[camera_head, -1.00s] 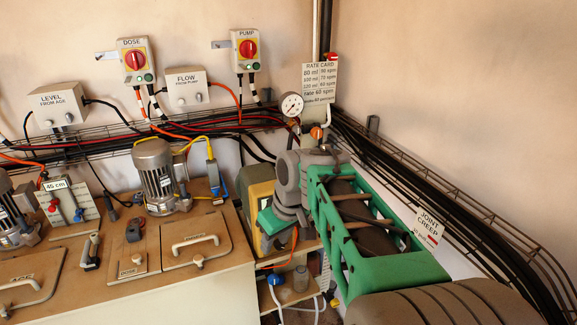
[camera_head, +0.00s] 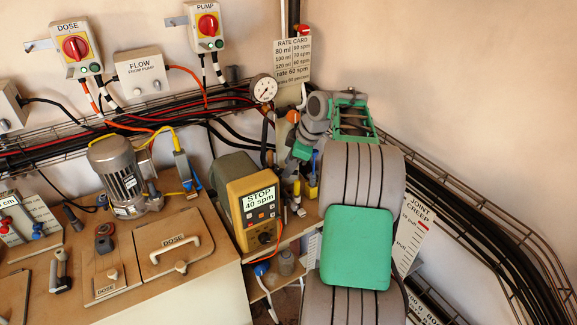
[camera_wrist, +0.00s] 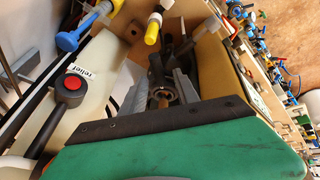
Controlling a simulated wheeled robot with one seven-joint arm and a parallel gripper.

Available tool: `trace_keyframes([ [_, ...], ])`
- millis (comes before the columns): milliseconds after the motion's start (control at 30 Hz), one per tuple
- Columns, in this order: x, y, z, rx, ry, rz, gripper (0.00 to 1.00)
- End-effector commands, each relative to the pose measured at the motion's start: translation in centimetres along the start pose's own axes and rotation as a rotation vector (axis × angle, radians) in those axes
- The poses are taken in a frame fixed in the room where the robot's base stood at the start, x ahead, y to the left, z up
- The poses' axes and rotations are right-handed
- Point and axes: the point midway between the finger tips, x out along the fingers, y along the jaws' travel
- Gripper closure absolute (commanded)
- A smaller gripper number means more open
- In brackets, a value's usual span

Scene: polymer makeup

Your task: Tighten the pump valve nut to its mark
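The pump (camera_head: 237,195) is a yellow and grey unit whose display reads STOP 40 spm. My gripper (camera_head: 299,165) points down to the right of the pump, beside upright fittings with blue and yellow ends; its fingertips are hard to make out there. No mark for the nut can be made out.
A black lever with a red button (camera_wrist: 71,84), by a label reading "relief", lies left of my gripper. A blue-handled fitting (camera_wrist: 75,36) and a yellow-ended fitting (camera_wrist: 153,29) stand close ahead. A gauge (camera_head: 263,88) and cable rack (camera_head: 470,220) flank my arm.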

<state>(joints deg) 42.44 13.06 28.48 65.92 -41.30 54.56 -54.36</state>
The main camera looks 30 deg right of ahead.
Motion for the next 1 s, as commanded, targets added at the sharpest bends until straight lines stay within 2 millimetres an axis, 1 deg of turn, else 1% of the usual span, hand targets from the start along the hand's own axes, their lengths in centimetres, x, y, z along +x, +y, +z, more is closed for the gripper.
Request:
trace_keyframes([
  [33,0.46,0.03,0.00,0.001,0.000,0.000,0.63],
  [133,1.01,0.10,0.09,0.003,-0.001,0.003,0.63],
  [367,1.08,0.14,0.24,0.005,-0.002,0.004,0.64],
  [800,1.04,0.16,0.29,0.006,-0.002,0.004,1.00],
  [1000,1.03,0.16,0.28,0.006,-0.002,0.004,1.00],
])
